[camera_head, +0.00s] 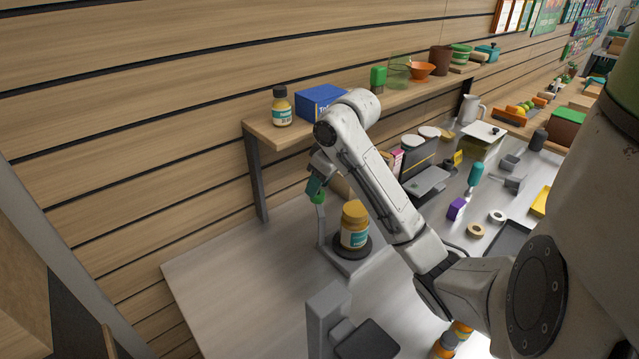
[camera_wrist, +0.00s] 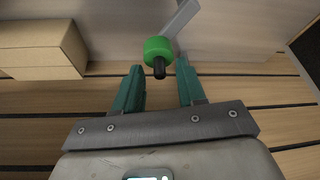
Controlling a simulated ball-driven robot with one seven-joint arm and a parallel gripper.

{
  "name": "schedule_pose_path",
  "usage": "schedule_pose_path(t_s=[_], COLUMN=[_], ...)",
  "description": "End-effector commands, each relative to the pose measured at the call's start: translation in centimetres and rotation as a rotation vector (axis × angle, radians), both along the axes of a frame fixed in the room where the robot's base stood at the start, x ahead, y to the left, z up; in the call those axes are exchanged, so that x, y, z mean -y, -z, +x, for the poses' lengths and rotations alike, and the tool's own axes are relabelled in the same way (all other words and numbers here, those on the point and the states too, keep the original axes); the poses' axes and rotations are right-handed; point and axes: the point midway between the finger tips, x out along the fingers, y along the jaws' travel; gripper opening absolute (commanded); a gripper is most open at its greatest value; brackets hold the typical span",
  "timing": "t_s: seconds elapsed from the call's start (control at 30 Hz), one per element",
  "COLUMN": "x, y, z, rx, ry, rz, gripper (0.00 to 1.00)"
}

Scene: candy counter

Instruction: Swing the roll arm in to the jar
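The jar (camera_head: 354,236) has an amber body, a yellow lid and a teal label. It stands upright on a dark round turntable on a grey base. The roll arm (camera_head: 321,228) is a thin grey post and link left of the jar, with a green roll (camera_head: 318,198) at its top, apart from the jar. In the wrist view the green roll (camera_wrist: 158,46) has a black pin (camera_wrist: 159,68) pointing toward me. My gripper (camera_head: 315,188) is at the roll. Its teal fingers are apart in the wrist view (camera_wrist: 159,72), with the pin between their tips; contact is not visible.
A shelf (camera_head: 262,137) above holds a bottle (camera_head: 282,108) and a blue box (camera_head: 318,101). A cardboard box (camera_wrist: 40,50) lies left in the wrist view. A grey stand (camera_head: 328,315) is at the front. The counter's left part is clear; the right is cluttered.

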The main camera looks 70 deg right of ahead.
Motion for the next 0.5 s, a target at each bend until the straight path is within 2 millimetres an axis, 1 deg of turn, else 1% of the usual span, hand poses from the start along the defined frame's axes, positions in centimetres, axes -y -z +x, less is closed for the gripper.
schedule_pose_path(t_s=[0.1,0.13,0.5], x=[0.0,0.0,0.0], y=[-0.03,-0.04,-0.05], z=[0.0,0.01,0.0], rx=[0.0,0.0,0.001], ry=[0.0,0.0,0.0], rz=[0.0,0.0,0.0], gripper=[0.4,0.38,0.03])
